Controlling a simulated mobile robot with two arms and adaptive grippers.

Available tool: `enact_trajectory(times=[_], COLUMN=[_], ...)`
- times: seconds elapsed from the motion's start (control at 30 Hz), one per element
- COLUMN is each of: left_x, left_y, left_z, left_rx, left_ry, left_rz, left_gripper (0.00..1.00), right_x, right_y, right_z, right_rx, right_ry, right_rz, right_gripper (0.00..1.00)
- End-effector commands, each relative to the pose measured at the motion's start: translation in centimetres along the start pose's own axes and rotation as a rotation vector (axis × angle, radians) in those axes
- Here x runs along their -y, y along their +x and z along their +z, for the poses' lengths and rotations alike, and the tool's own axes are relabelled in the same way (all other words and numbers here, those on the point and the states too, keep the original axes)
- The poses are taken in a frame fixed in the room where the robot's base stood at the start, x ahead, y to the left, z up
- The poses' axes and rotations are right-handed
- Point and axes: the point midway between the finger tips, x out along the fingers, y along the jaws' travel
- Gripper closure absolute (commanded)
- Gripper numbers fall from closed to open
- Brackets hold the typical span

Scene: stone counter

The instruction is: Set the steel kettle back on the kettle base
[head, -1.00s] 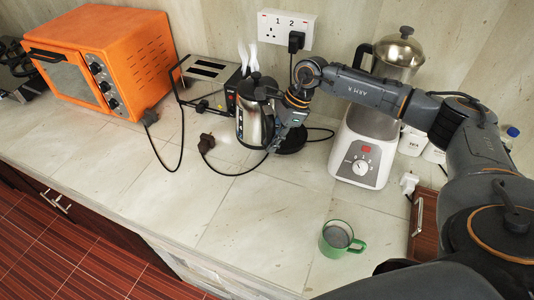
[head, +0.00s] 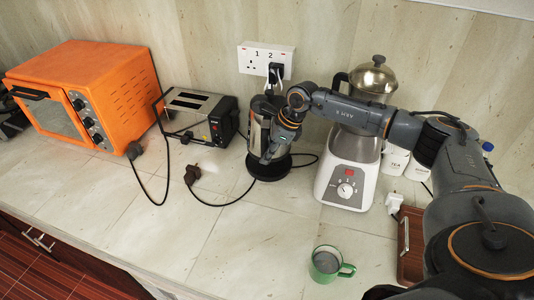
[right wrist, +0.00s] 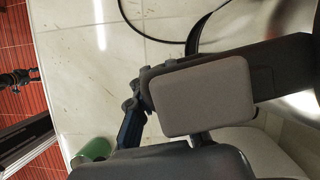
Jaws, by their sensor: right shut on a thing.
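The steel kettle (head: 256,132) is upright, or nearly so, in the head view, right of the toaster. The black round kettle base (head: 268,170) lies on the counter directly below it. The kettle's lower end appears over the base; I cannot tell whether it touches or hovers just above. My right gripper (head: 279,142) is shut on the kettle from its right side, and hides part of its body and its handle. In the right wrist view the gripper's own parts cover most of the middle.
A toaster (head: 200,117) stands left of the kettle, with a dark cable and plug (head: 192,174) in front. A white blender base (head: 345,183) stands to the right. A green mug (head: 325,264) is near the front. The middle counter is clear.

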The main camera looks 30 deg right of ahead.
Motion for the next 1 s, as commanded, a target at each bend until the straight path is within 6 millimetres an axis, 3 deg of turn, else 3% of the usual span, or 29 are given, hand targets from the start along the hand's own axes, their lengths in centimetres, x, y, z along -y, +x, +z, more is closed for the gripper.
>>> enact_trajectory(times=[0.17, 1.0], left_x=[-0.1, -0.2], left_y=[0.6, 4.2], left_z=[0.0, 0.3], left_rx=[0.0, 0.0], left_ry=[0.0, 0.0], left_rz=[0.001, 0.002], left_gripper=[0.6, 0.6], right_x=[0.2, 0.2], right_y=[0.0, 4.0], right_z=[0.2, -1.5], right_rx=[0.009, 0.011], right_ry=[-0.004, -0.005], right_rz=[-0.008, -0.01], right_gripper=[1.0, 1.0])
